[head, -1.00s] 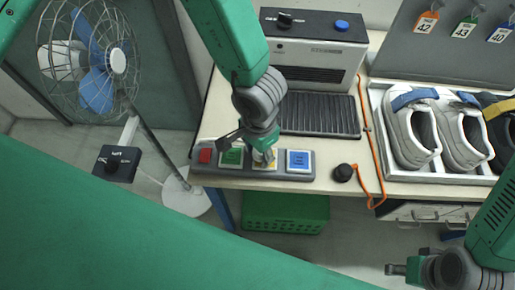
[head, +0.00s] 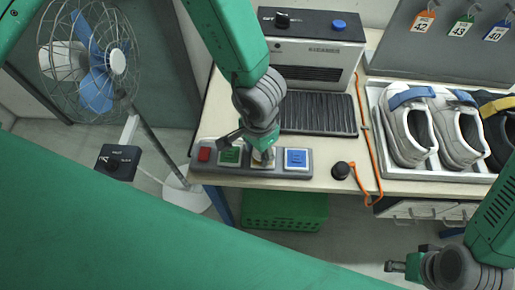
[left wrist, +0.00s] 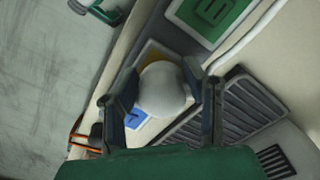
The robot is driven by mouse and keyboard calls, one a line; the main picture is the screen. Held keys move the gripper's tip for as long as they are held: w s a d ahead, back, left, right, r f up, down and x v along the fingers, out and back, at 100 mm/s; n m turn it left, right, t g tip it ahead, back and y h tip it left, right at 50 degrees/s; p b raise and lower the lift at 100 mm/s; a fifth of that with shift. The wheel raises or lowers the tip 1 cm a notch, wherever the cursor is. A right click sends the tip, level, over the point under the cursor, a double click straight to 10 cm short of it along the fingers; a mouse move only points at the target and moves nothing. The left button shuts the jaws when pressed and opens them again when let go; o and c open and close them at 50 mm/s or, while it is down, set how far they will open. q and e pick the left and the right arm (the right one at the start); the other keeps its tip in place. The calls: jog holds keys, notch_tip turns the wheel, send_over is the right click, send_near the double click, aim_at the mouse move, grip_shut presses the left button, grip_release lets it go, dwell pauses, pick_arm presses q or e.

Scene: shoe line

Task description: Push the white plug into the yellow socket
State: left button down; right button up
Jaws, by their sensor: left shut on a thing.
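The white plug (left wrist: 162,90) shows as a rounded white body between the two fingers of my left gripper (left wrist: 163,108) in the left wrist view. The fingers are shut on its sides. The yellow socket (left wrist: 152,51) shows as a strip of yellow just behind the plug, in the grey panel. In the head view my left gripper (head: 262,153) points down over the panel, between the green and blue squares, and hides most of the yellow socket. I cannot tell how far the plug is in. My right gripper (head: 394,267) is at the lower right, away from the panel.
The panel (head: 207,176) lies along the table's front edge, with red, green (head: 230,156) and blue (head: 297,158) squares. A white shoe tray (head: 435,174), a fan (head: 95,65) and a green crate (head: 286,211) stand around.

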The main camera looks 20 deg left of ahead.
pick_arm(q)
jog(key=shift+d+r, duration=0.1)
jog(key=shift+d, duration=0.25)
jog(key=shift+p, duration=0.35)
jog(key=shift+a+p, duration=0.1)
jog(key=shift+p, duration=0.25)
jog(key=shift+d, duration=0.25)
jog(key=shift+a+f, duration=0.1)
jog(key=shift+f, duration=0.3)
jog(key=shift+f, duration=0.4)
dwell(0.3)
jog(key=shift+s+r, duration=0.1)
jog(key=shift+r+p, duration=0.45)
jog(key=shift+p, duration=0.6)
jog(key=shift+a, duration=0.2)
dwell(0.4)
